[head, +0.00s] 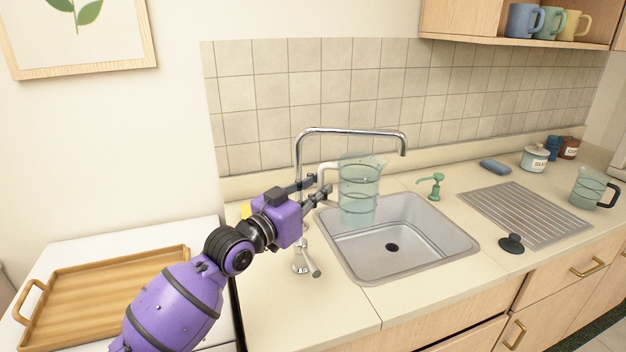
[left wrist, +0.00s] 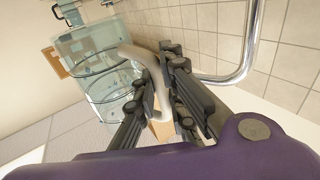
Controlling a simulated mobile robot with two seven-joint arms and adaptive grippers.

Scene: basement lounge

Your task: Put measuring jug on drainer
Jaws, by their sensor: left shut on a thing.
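A clear, green-tinted measuring jug (head: 358,190) with a pale handle is held upright above the sink's left back part. My left gripper (head: 322,188) is shut on its handle, at the jug's left side. In the left wrist view the gripper (left wrist: 165,95) closes around the pale handle of the jug (left wrist: 88,62). The drainer (head: 530,213) is a ribbed metal area set in the counter right of the sink. It looks empty apart from a black sink plug (head: 511,243) at its front left edge. My right gripper is not in view.
The sink (head: 400,262) is empty, and a tall chrome tap (head: 350,131) arches behind the jug. A green soap dispenser (head: 433,185) stands between sink and drainer. A second jug with a dark handle (head: 588,188) stands right of the drainer. A wooden tray (head: 105,300) lies at left.

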